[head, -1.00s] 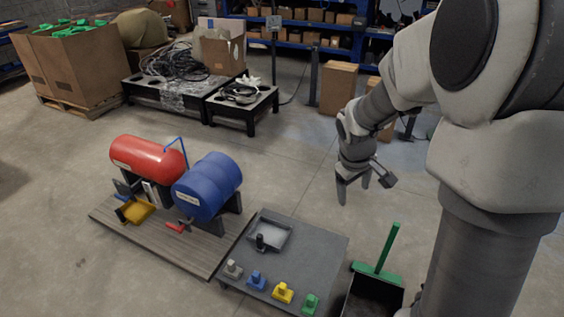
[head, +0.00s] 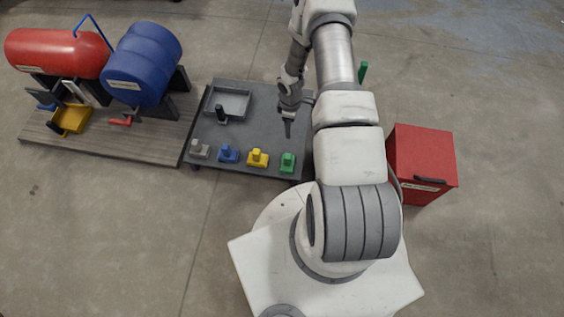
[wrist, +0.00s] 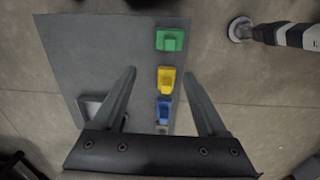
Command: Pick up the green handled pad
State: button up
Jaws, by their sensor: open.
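The green handled pad (head: 288,161) sits at the right end of a row of pads near the front edge of the low grey table (head: 262,120). In the wrist view the green pad (wrist: 170,40) lies beyond the fingertips, a little right of the middle between them. My gripper (head: 288,132) is above the table, behind the green pad in the head view, pointing down. In the wrist view its two fingers (wrist: 160,80) are spread apart with nothing held between them.
A yellow pad (head: 257,158), a blue pad (head: 228,154) and a grey pad (head: 199,149) stand left of the green one. A grey tray (head: 229,103) lies at the table's back left. Red and blue drums (head: 145,65) stand left. A red cabinet (head: 424,160) stands right.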

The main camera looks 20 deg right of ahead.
aim_at(288, 156)
jog(key=f+b, duration=0.1)
jog(key=f, duration=0.4)
jog(key=f+b, duration=0.2)
jog(key=f, duration=0.4)
jog(key=s+a+f+b, duration=0.1)
jog(key=f+b, duration=0.1)
jog(key=f, duration=0.4)
jog(key=shift+a, duration=0.1)
jog(key=f+b, duration=0.2)
jog(key=f, duration=0.1)
jog(key=f+b, duration=0.1)
jog(key=f, duration=0.1)
jog(key=shift+s+f, duration=0.15)
jog(key=shift+s, duration=0.15)
grip_shut()
